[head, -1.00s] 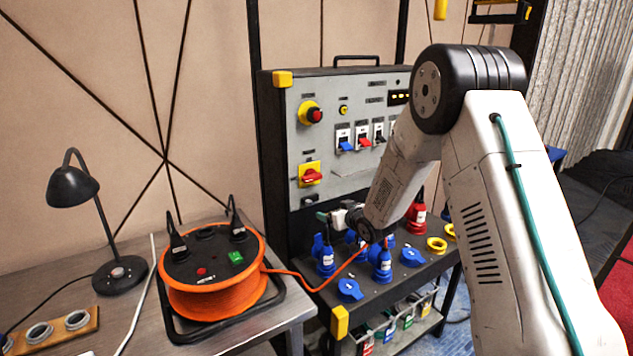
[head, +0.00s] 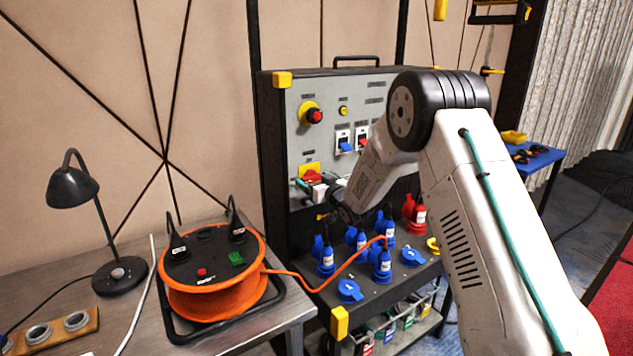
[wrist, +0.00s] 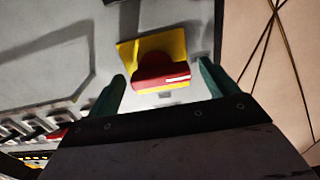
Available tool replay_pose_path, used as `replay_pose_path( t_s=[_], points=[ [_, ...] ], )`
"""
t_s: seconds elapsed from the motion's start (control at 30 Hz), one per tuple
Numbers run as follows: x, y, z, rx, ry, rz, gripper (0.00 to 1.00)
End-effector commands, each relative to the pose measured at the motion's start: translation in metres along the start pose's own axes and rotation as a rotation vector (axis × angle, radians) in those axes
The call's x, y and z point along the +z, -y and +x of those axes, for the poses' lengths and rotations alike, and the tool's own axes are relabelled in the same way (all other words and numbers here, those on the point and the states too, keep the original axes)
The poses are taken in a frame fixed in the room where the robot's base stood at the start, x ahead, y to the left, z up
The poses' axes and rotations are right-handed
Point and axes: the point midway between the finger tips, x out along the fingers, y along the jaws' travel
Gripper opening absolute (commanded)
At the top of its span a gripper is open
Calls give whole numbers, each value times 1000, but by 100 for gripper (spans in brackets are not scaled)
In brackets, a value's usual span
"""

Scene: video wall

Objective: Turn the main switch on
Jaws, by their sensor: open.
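The main switch is a red rotary handle (head: 312,176) on a yellow plate (head: 306,168), low on the left of the grey panel. In the wrist view my gripper (wrist: 162,84) is open, with one teal finger on each side of the handle. Gaps show between handle and fingers; depth is unclear.
A red emergency button (head: 315,116) on yellow sits above the switch. Rocker breakers (head: 345,146) are to its right, partly behind my arm. Blue plugs (head: 382,274) and an orange cable (head: 320,289) crowd the shelf below. An orange cable reel (head: 215,299) stands on the left table.

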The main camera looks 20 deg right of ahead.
Motion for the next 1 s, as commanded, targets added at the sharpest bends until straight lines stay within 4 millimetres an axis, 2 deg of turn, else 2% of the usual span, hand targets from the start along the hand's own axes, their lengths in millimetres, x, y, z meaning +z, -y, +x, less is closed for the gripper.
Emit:
replay_pose_path(
  t_s=[0.17, 0.2, 0.3, 0.37, 0.43, 0.73, 1.0],
  points=[
    [0, 0, 0, 0, 0, 0, 85],
    [0, 0, 0, 1, 0, 0, 83],
    [0, -1, 0, 1, 0, 0, 55],
    [0, -1, 0, 1, 0, 0, 41],
    [0, -9, -3, 4, 0, -1, 41],
    [0, -4, -1, 5, 0, 42, 41],
    [-1, -3, -1, 5, 0, 209, 41]
  ],
)
